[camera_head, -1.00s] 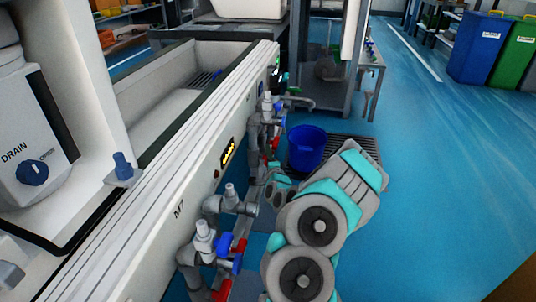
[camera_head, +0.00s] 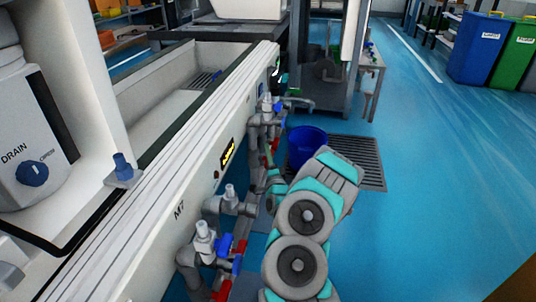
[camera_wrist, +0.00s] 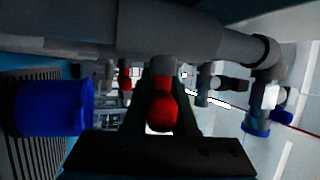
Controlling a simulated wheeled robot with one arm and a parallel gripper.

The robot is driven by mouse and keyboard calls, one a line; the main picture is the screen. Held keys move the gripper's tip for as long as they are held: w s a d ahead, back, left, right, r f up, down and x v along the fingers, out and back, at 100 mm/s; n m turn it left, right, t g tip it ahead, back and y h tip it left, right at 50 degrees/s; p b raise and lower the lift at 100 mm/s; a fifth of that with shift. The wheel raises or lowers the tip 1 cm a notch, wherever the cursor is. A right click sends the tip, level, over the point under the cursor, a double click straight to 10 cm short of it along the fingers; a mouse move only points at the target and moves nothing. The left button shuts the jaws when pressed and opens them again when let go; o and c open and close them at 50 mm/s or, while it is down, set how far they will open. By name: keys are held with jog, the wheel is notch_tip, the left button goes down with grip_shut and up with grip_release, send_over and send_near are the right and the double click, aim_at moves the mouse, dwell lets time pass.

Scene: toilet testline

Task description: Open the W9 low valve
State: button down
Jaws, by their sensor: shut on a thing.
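In the wrist view a red valve handle (camera_wrist: 162,105) hangs from a grey pipe (camera_wrist: 185,30). My gripper (camera_wrist: 163,84) has one dark finger on each side of this handle and is shut on it. In the head view the gripper is mostly hidden behind my grey and teal arm, beside the pipes on the white bench front. Red handles (camera_head: 242,246) and blue handles (camera_head: 223,244) show on the nearer pipes. I cannot read a W9 label, and the held handle's exact angle is unclear.
A blue bucket (camera_head: 305,144) stands by a floor grate (camera_head: 368,165) just beyond my arm. It also shows in the wrist view (camera_wrist: 55,107). The bench wall (camera_head: 150,215) and its pipes bound the left. Blue floor to the right is open.

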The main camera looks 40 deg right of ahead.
jog(key=shift+s+a+r+n+t, duration=0.1)
jog(key=shift+r+n+t, duration=0.05)
jog(key=shift+n+t, duration=0.6)
jog(key=shift+a+r+n+t, duration=0.1)
jog(key=shift+n+t, duration=0.35)
jog(key=shift+t, duration=0.5)
jog(key=shift+r, duration=0.1)
jog(key=c, duration=0.7)
grip_release()
